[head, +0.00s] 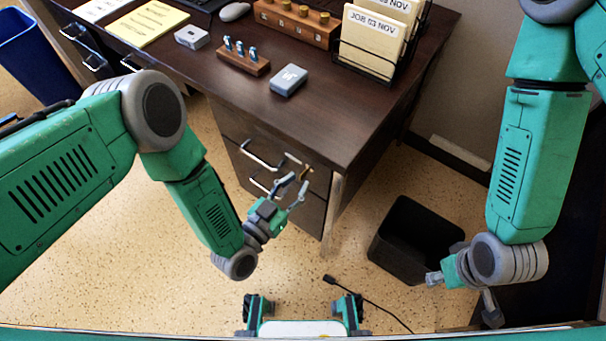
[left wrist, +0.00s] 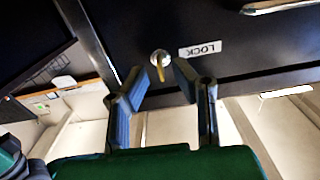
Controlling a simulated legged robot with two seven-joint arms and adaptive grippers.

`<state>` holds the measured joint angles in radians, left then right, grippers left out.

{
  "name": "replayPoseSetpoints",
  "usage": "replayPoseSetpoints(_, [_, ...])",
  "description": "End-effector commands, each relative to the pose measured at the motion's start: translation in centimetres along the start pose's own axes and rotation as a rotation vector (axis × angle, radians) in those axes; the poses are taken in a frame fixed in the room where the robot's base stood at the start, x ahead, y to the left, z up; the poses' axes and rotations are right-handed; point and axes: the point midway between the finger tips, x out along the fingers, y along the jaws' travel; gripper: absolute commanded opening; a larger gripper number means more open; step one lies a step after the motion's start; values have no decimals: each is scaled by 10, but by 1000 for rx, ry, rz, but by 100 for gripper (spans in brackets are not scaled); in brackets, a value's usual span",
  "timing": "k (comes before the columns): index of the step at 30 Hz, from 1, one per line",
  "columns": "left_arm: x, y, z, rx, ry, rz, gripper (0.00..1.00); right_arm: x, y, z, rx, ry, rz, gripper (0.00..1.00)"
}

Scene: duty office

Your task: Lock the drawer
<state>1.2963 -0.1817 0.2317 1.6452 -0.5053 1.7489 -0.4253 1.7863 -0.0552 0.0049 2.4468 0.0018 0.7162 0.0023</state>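The desk's dark drawer front (head: 240,135) has a silver bar handle (head: 262,156) and appears shut. A brass key (head: 306,170) shows at its right end. In the left wrist view the key (left wrist: 160,68) sits in a round silver lock (left wrist: 159,57), beside a white LOCK label (left wrist: 200,48). My left gripper (head: 294,184) is open just in front of the lock. Its fingers (left wrist: 160,78) lie either side of the key in the left wrist view, with no clear contact.
A second handle (head: 262,187) is below. On the desktop (head: 330,120) are a grey box (head: 288,80), wooden racks (head: 243,61) and a card holder (head: 370,45). A black bin (head: 415,240) stands right of the desk. A cable lies on the floor.

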Motion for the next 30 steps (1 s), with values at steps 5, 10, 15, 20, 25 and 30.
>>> replayPoseSetpoints(5, [-41, 1, 2, -1, -7, 1, 24, 0, 0, 0, 0, 0, 0, 30])
replayPoseSetpoints(10, [-71, 0, 3, -1, -8, 1, 24, 0, 0, 0, 0, 1, 0, 30])
replayPoseSetpoints(15, [-86, 0, 2, 1, -5, 0, 24, 0, 0, 0, 0, 0, 0, 30])
replayPoseSetpoints(20, [-89, 0, 2, 1, -5, 0, 24, 0, 0, 0, 0, 0, 0, 30])
replayPoseSetpoints(25, [-89, 0, 2, 1, -5, 0, 24, 1, 0, -2, 0, -2, 0, 30])
replayPoseSetpoints(30, [-89, 0, 2, 0, -4, 0, 24, 1, 0, -2, 0, -1, 0, 30])
